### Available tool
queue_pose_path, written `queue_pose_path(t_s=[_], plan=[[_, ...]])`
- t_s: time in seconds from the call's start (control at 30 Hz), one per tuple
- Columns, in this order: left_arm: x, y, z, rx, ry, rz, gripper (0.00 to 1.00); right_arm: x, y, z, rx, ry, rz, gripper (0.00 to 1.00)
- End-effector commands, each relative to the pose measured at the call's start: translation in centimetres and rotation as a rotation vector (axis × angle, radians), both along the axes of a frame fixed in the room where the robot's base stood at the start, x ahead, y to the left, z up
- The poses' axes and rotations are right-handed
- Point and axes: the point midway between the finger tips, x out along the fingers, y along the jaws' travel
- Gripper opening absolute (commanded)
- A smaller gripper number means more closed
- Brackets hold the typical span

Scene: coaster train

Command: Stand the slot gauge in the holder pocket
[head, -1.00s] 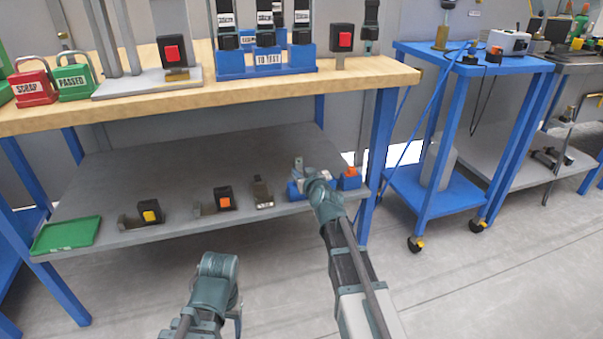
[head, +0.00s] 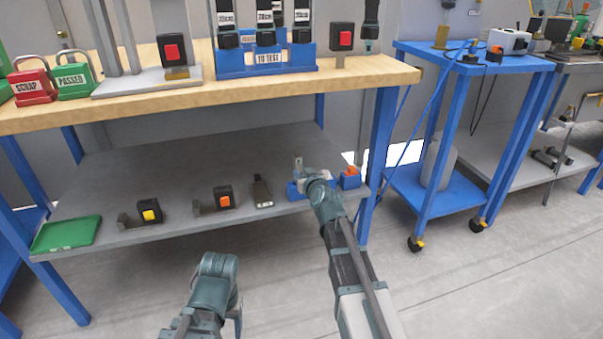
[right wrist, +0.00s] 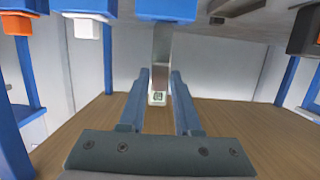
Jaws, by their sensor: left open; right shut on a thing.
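The slot gauge (head: 298,163) is a narrow grey piece standing roughly upright at the blue holder (head: 293,191) on the lower shelf. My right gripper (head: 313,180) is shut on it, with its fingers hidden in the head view. In the right wrist view the gauge (right wrist: 160,62) lies between the two fingers (right wrist: 160,85), its pale, marked end towards me. Its other end reaches the blue holder (right wrist: 167,10); I cannot tell whether it is inside the pocket. My left gripper (head: 218,275) is open and empty, in front of the shelf; its fingertips are mostly hidden.
The shelf (head: 190,165) also bears a green tray (head: 66,235), black blocks with yellow (head: 149,211) and orange (head: 223,199) buttons, a dark tag-like piece (head: 262,193) and a blue block with orange top (head: 349,178). A table leg (head: 377,150) stands right of my right arm.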

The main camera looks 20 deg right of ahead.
Motion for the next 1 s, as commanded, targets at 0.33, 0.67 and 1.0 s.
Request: queue_pose_path(t_s=[0.33,0.67,1.0], plan=[[0.0,0.0,-0.9,0.000,0.000,0.000,0.64,0.0,0.0,-0.9,0.000,-0.002,-0.001,0.00],[0.0,0.0,-1.7,0.000,0.000,0.000,0.64,0.0,0.0,-1.7,0.000,-0.002,-0.001,0.00],[0.0,0.0,-2.5,0.000,0.000,0.000,0.64,0.0,0.0,-2.5,0.000,-0.002,-0.001,0.00]])
